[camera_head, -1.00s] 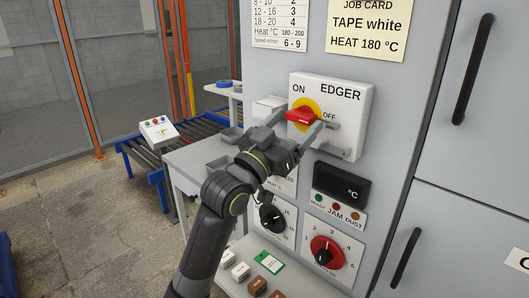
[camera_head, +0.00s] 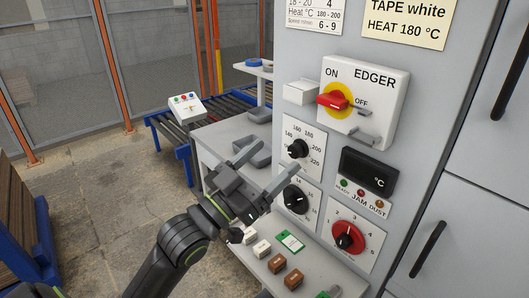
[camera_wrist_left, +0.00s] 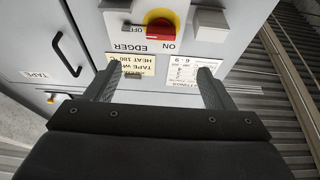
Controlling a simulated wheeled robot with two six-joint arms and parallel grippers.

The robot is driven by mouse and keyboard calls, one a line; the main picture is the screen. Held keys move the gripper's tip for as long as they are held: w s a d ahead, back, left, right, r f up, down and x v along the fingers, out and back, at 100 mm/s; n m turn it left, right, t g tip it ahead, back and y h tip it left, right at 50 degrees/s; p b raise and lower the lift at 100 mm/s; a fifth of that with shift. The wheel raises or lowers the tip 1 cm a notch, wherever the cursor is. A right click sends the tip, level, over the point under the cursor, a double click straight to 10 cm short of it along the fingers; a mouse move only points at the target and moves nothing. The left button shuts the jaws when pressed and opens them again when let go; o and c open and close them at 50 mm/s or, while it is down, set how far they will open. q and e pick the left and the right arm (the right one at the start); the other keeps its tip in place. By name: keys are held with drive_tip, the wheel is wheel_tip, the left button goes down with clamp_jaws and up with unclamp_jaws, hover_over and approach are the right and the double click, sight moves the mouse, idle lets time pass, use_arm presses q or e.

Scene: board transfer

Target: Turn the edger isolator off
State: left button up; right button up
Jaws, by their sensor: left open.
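The EDGER isolator is a white box (camera_head: 387,90) on the grey machine front, with a red handle (camera_head: 332,101) on a yellow disc. The handle lies roughly level, with its right end toward the OFF mark; ON is printed above it. It also shows upside down at the top of the left wrist view, where the red handle (camera_wrist_left: 161,30) lies level beside OFF. My left gripper (camera_head: 291,154) is open and empty, below and left of the isolator and apart from it. My right gripper is not in view.
A grey hasp (camera_head: 360,133) sticks out below the handle. Beneath are a heat dial (camera_head: 299,149), a display (camera_head: 369,170) and a red dial (camera_head: 348,238). A shelf with small blocks (camera_head: 277,263) lies under them. A roller conveyor (camera_head: 190,128) stands behind left.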

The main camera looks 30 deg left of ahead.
use_arm(q)
drive_tip(key=shift+s+a+p, duration=0.2)
drive_tip(key=shift+s+p, duration=0.1)
drive_tip(key=shift+f, duration=0.15)
